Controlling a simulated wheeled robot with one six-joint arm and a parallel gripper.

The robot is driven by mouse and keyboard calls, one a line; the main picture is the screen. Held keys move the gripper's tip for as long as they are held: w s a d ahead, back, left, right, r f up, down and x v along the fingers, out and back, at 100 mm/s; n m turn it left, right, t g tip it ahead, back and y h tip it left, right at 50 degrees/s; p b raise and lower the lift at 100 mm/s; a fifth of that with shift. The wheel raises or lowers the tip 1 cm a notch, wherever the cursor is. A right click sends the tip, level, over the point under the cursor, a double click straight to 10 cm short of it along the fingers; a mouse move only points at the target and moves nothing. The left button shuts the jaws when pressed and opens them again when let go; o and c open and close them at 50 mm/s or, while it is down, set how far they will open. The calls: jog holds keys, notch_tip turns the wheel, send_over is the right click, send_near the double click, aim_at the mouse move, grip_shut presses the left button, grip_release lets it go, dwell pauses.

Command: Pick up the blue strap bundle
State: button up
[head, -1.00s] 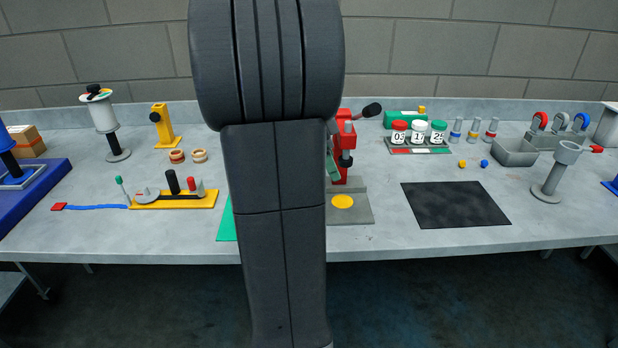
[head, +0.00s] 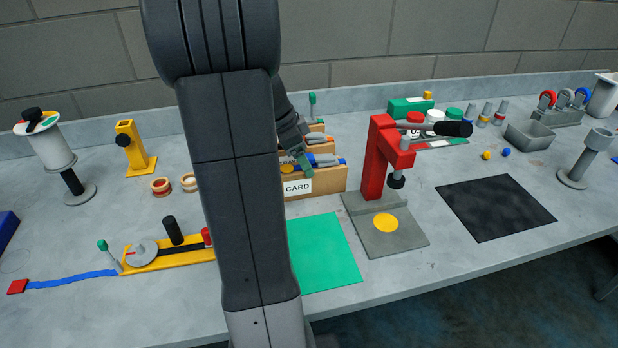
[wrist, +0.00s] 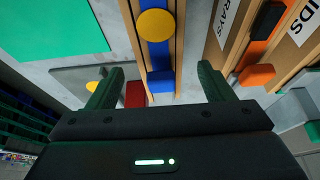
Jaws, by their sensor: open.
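A blue strap with a round yellow disc and a blue end block (wrist: 160,80) lies lengthwise between wooden walls in the wrist view. In the head view its blue part (head: 340,162) shows at the wooden holder marked CARD (head: 330,184). My gripper (wrist: 162,78) is open, with one green finger on each side of the blue end block and nothing clearly held. In the head view my gripper (head: 304,162) is over the holder, partly hidden by my arm. Whether the fingers touch the strap I cannot tell.
A red press (head: 377,165) on a grey base stands right of the holder. A green mat (head: 325,255) lies in front. A separate flat blue strap (head: 70,280) with a red end lies at the left. A black mat (head: 495,208) lies clear at the right.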

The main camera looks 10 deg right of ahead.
jog(key=shift+s+d+f, duration=0.1)
jog(key=shift+d+f, duration=0.05)
jog(key=shift+f, duration=0.15)
jog(key=shift+a+p+x, duration=0.2)
jog(key=shift+p+x, duration=0.45)
jog(key=shift+x, duration=1.7)
jog(key=c, duration=1.4)
